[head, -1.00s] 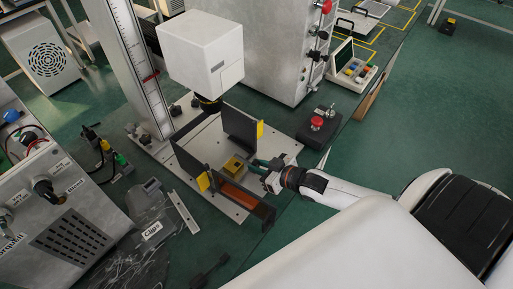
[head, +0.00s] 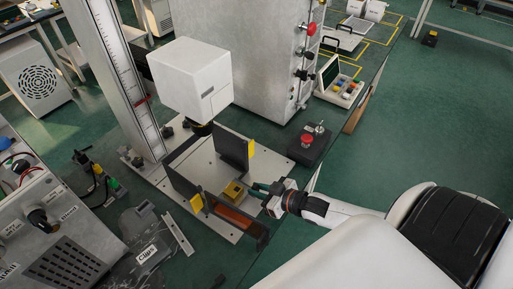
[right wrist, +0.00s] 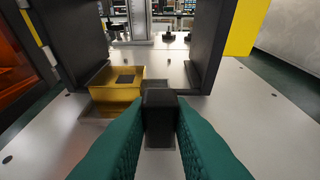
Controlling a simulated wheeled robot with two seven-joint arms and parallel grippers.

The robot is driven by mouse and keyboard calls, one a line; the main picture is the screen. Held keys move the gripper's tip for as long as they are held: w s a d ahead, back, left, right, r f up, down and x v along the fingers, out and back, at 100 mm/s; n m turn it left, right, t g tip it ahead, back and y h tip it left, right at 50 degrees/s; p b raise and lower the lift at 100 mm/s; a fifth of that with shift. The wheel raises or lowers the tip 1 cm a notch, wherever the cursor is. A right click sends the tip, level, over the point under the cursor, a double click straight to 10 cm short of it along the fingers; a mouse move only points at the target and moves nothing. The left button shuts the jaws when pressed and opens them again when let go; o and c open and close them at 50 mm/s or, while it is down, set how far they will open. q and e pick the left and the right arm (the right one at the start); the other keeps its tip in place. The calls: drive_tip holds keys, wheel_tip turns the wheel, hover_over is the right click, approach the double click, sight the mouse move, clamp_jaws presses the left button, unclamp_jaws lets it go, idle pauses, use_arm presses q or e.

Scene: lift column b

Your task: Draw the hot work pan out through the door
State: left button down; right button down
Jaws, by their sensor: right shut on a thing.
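The hot work pan is a small yellow, open-topped pan (head: 233,190) with a dark square patch inside, seen in the right wrist view (right wrist: 117,88). It sits low, at the opening between two dark walls. Its black handle (right wrist: 160,108) is between the green fingers of my right gripper (head: 263,188), which is shut on it. The door (head: 236,217) has an orange window and stands open, left of the pan in the right wrist view (right wrist: 15,55). I cannot tell whether the pan is fully past the walls. My left gripper is not in view.
A dark wall with a yellow tab (head: 236,150) stands close on the pan's other side. A white box head (head: 190,75) hangs above on the ruled column. The pale base plate (right wrist: 255,110) is clear in front. A red-button box (head: 307,145) stands beside it.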

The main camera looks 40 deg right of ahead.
drive_tip(key=shift+s+d+r+p, duration=0.15)
drive_tip(key=shift+s+p, duration=0.15)
drive_tip(key=shift+s, duration=0.25)
drive_tip(key=shift+s+d+p, duration=0.2)
drive_tip(key=shift+s+p, duration=0.15)
drive_tip(key=shift+s, duration=0.35)
drive_tip(key=shift+s+d, duration=0.1)
drive_tip(key=shift+s, duration=0.2)
drive_tip(key=shift+s+d+p, duration=0.25)
drive_tip(key=shift+s+p, duration=0.2)
drive_tip(key=shift+s, duration=0.25)
drive_tip(key=shift+s+d, duration=0.1)
drive_tip(key=shift+s, duration=0.2)
drive_tip(key=shift+s+d+p, duration=0.1)
drive_tip(key=shift+s+p, duration=0.25)
drive_tip(key=shift+s+d, duration=0.1)
drive_tip(key=shift+s, duration=0.25)
drive_tip(key=shift+s+d+p, duration=0.1)
drive_tip(key=shift+s+p, duration=0.2)
drive_tip(key=shift+s, duration=0.05)
drive_tip(key=shift+s+d, duration=0.1)
drive_tip(key=shift+s, duration=0.2)
